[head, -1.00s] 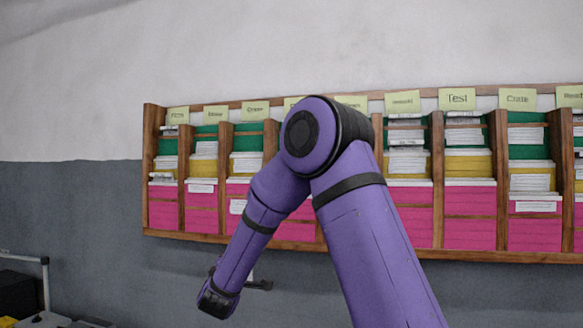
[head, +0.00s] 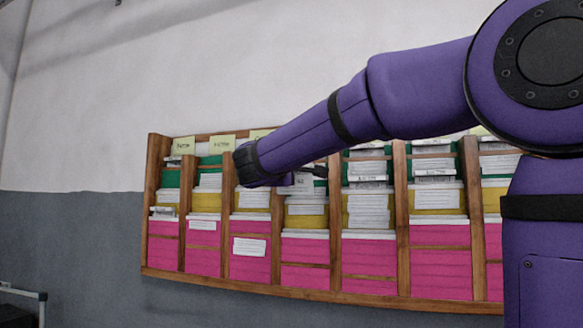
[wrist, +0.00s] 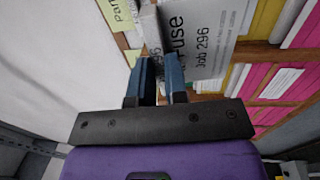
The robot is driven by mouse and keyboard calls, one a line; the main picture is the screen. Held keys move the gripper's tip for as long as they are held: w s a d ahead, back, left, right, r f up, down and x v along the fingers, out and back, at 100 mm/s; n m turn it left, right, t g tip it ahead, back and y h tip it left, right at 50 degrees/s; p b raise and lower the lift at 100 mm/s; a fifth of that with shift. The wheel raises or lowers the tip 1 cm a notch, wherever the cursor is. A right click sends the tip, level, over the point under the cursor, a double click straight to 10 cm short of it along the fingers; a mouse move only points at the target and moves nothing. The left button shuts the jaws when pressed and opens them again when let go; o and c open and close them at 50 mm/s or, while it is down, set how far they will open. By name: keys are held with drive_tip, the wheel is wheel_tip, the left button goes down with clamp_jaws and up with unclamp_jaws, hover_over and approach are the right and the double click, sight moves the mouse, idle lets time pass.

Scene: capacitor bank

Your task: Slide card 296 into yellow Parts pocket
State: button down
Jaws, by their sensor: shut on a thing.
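My gripper (wrist: 157,78) is shut on card 296 (wrist: 208,38), a white card printed "Fuse" and "Job 296". The wrist view shows the card beyond the blue fingers, in front of the rack. In the head view my gripper (head: 312,178) is at the rack's upper middle, and the card there is hard to tell from the other papers. A pale label reading "Par…" (wrist: 120,14) shows beside the card in the wrist view. Yellow pockets (wrist: 267,18) show past the card. I cannot tell which column in the head view is Parts.
The wooden rack (head: 152,200) has columns of green, yellow and pink pockets with papers, split by upright dividers (head: 402,230). My arm hides several labels and upper pockets. The wall (head: 80,110) left of the rack is clear.

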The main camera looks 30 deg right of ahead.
drive_tip(key=f+x, duration=0.1)
drive_tip(key=x, duration=1.1)
drive_tip(key=shift+f, duration=0.65)
drive_tip(key=shift+f, duration=0.15)
idle(1.1)
drive_tip(key=shift+f, duration=2.15)
drive_tip(key=c, duration=1.1)
unclamp_jaws()
drive_tip(key=shift+o, duration=0.2)
